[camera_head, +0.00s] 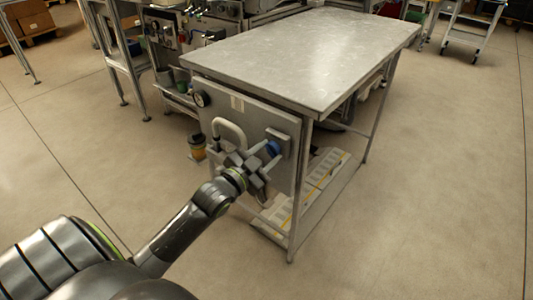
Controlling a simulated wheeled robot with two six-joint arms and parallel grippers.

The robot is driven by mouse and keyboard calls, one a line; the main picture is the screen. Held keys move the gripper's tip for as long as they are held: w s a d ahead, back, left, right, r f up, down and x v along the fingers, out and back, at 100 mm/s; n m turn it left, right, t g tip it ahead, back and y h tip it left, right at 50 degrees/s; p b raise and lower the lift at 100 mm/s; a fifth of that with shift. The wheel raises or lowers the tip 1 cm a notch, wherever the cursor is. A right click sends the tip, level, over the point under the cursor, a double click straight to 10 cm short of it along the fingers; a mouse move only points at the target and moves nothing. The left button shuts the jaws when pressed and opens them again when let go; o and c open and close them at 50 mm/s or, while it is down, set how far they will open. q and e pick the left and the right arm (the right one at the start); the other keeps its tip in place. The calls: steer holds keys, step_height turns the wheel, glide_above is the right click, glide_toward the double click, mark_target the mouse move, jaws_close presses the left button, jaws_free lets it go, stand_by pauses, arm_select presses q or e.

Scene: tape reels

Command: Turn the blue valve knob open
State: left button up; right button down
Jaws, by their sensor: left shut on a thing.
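The blue valve knob (272,147) sits on the right part of a grey upright panel (225,108) at the near end of a metal table. My left gripper (262,156) reaches in from the lower left, and its fingers are shut on the knob. The fingers hide part of the knob, so its turn angle cannot be made out. My right gripper is not in view.
A pale curved pipe (230,132) and a round gauge (201,99) are on the same panel, close to my left gripper. The tabletop (310,50) is bare. Other metal benches stand behind. The floor to the right is clear.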

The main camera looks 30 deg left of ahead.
arm_select(q)
steer(key=m, duration=0.3)
steer(key=m+b, duration=0.1)
steer(key=m, duration=0.2)
steer(key=shift+f, duration=0.1)
steer(key=m, duration=0.3)
steer(key=shift+b, duration=0.4)
steer(key=shift+m, duration=0.5)
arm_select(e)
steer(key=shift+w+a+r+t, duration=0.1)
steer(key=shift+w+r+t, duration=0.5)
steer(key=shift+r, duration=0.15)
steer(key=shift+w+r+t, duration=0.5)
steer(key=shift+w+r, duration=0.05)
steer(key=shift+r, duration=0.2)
arm_select(q)
steer(key=o, duration=1)
